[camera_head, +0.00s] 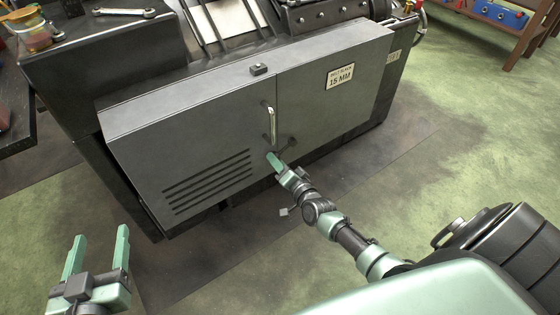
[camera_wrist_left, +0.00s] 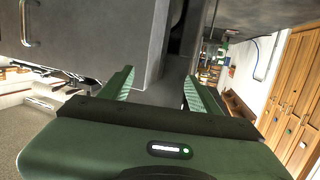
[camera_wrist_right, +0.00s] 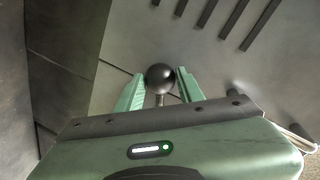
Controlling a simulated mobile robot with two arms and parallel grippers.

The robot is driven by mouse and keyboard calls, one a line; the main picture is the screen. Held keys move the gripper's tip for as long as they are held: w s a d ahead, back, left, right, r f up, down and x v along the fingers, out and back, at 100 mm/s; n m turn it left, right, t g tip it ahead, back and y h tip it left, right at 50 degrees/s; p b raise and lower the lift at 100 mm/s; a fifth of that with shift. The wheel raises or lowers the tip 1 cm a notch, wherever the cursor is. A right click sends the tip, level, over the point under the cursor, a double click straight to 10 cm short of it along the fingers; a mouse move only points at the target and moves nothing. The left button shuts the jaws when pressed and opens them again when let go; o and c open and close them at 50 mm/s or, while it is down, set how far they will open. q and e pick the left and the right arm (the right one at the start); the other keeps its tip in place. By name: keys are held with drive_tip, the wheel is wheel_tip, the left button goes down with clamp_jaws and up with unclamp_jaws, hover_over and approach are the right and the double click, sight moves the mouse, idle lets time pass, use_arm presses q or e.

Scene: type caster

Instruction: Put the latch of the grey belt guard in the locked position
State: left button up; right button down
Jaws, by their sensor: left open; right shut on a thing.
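The grey belt guard (camera_head: 205,125) has a door with slotted vents, a bright handle (camera_head: 271,122) and a seam to its right. The dark latch (camera_head: 288,146) sits low by that seam, below the handle. In the right wrist view its black ball knob (camera_wrist_right: 160,77) is between the fingers of my right gripper (camera_wrist_right: 160,88), which is shut on it. In the head view the right gripper (camera_head: 277,163) hides part of the latch. My left gripper (camera_head: 97,255) is open and empty at the lower left, apart from the guard; it also shows in the left wrist view (camera_wrist_left: 158,88).
A label plate reading 15 MM (camera_head: 340,76) is on the guard's right part. A wrench (camera_head: 124,12) lies on the dark surface at upper left. The green floor at right is mostly free.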

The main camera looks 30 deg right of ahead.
use_arm(q)
drive_tip(key=s+a+f+g+y+p, duration=0.1)
drive_tip(key=s+a+f+g, duration=0.1)
drive_tip(key=s+f+g, duration=0.2)
drive_tip(key=shift+s+a+f+g+y, duration=0.15)
drive_tip(key=shift+f+g+y, duration=0.2)
drive_tip(key=shift+f, duration=1.45)
use_arm(e)
drive_tip(key=shift+a+r+m+y, duration=0.15)
drive_tip(key=shift+r+m+y, duration=0.55)
drive_tip(key=shift+r+m, duration=1.15)
drive_tip(key=shift+f, duration=0.1)
drive_tip(key=c, duration=0.9)
unclamp_jaws()
drive_tip(key=shift+s, duration=0.1)
use_arm(q)
drive_tip(key=s+a+f+g+p, duration=0.1)
drive_tip(key=s+f+g, duration=0.1)
drive_tip(key=s, duration=0.3)
drive_tip(key=s+a+f+g+y+p, duration=0.1)
drive_tip(key=s+a+f+g, duration=0.1)
drive_tip(key=s+f+g, duration=0.1)
drive_tip(key=shift+s+a+f+n+g+p, duration=0.2)
drive_tip(key=shift+s+f+n+g+p, duration=0.25)
drive_tip(key=shift+s, duration=0.65)
use_arm(e)
drive_tip(key=s+r, duration=0.1)
drive_tip(key=s, duration=0.6)
drive_tip(key=shift+s+r, duration=0.2)
drive_tip(key=shift+s, duration=0.05)
